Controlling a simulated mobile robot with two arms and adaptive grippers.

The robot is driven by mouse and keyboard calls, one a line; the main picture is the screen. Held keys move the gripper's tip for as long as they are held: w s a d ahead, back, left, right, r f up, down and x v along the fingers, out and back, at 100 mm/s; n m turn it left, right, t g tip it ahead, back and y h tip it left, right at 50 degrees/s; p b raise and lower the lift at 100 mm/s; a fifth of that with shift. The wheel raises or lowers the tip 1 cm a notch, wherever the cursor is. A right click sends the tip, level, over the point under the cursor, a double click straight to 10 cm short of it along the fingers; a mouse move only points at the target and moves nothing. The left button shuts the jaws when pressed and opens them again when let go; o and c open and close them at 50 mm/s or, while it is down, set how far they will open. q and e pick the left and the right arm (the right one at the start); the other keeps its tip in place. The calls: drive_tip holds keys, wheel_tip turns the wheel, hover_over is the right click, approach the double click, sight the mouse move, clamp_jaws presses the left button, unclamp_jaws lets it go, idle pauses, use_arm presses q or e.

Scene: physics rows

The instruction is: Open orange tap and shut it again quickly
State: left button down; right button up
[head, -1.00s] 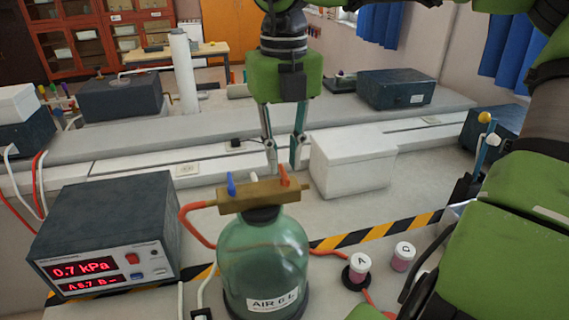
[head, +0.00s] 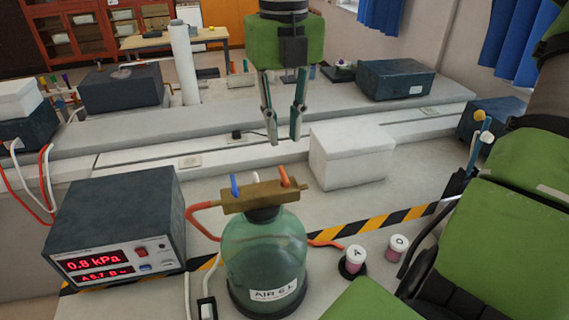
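The orange tap (head: 284,176) is a small lever at the right end of a brass manifold (head: 250,196). A blue tap (head: 234,186) and a whitish tap (head: 256,177) stand on the same manifold. The manifold sits on a green glass bottle (head: 265,250) labelled AIR 6 L. My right gripper (head: 284,140) hangs above and behind the orange tap in the picture, fingers pointing down and apart, with nothing between them. A gap shows between its fingertips and the tap. My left gripper is not in view.
A pressure meter (head: 115,225) reading 0.8 kPa stands left of the bottle. An orange hose (head: 200,222) runs from the manifold. A white box (head: 348,155) stands behind right. Two small lettered jars (head: 355,262) sit right, near yellow-black tape (head: 385,226).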

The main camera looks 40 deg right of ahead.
drive_tip(key=s+a+r+b, duration=0.2)
drive_tip(key=s+a, duration=0.6)
drive_tip(key=s, duration=0.2)
drive_tip(key=shift+a, duration=0.25)
clamp_jaws()
idle(0.9)
